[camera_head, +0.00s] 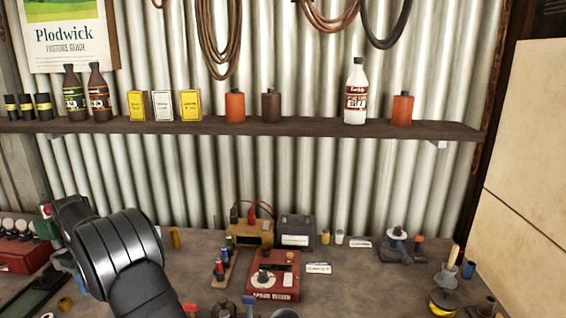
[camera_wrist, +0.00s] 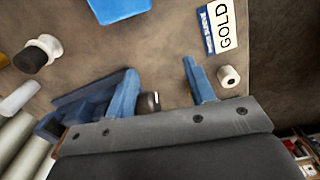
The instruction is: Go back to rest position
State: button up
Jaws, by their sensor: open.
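My gripper (camera_wrist: 163,85) shows in the wrist view with its two blue fingers spread apart. A small dark cylinder with a pale mark (camera_wrist: 149,101) appears between the fingers, nearer the left one; I cannot tell how far below them it is. Nothing is clearly gripped. In the head view my black arm reaches over the left part of the bench, and the arm mostly hides the gripper.
The wrist view shows a GOLD label card (camera_wrist: 221,26), a white ring-shaped piece (camera_wrist: 228,76) and a blue object (camera_wrist: 118,8). In the head view, a red tester box (camera_head: 272,276) stands mid-bench, below the bottle shelf (camera_head: 330,127). A red box (camera_head: 22,257) is at far left.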

jog(key=shift+s+a+f, duration=0.35)
jog(key=shift+a+f, duration=0.2)
jog(key=shift+a, duration=0.25)
jog(key=shift+s+a+f, duration=0.35)
jog(key=shift+a+f, duration=0.15)
jog(key=shift+a, duration=0.25)
jog(key=shift+d, duration=0.1)
jog(key=w+d+r, duration=0.4)
jog(key=w+d, duration=0.2)
jog(key=d, duration=0.1)
jog(key=w+d+r, duration=0.4)
jog(key=w+d, duration=0.2)
jog(key=d, duration=0.1)
jog(key=shift+d+r, duration=0.15)
jog(key=shift+d, duration=0.25)
